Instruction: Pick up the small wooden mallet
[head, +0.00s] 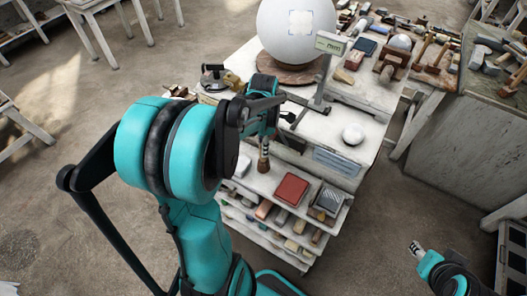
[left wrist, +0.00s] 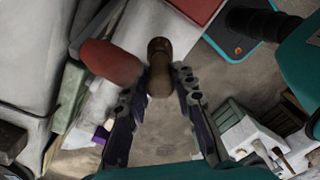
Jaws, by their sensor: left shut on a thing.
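My left gripper (head: 268,128) is above the front of the shelved work table. It also shows in the left wrist view (left wrist: 159,86), with its fingers closed around a brown, round-ended wooden piece, which I take to be the small wooden mallet (left wrist: 159,52). In the head view the mallet (head: 263,160) hangs below the gripper, in front of the upper shelf. Its upper part is hidden by the fingers. A blunt reddish piece (left wrist: 110,62) is beside it in the wrist view; I cannot tell whether they touch. My right gripper (head: 416,248) is low at the right, away from the table.
A large white sphere (head: 290,30) stands on a round wooden base. A small white ball (head: 353,134) and an upright gauge (head: 322,85) are on the table (head: 335,150). A red block (head: 292,190) lies on the shelf. Open floor (head: 400,210) lies to the right.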

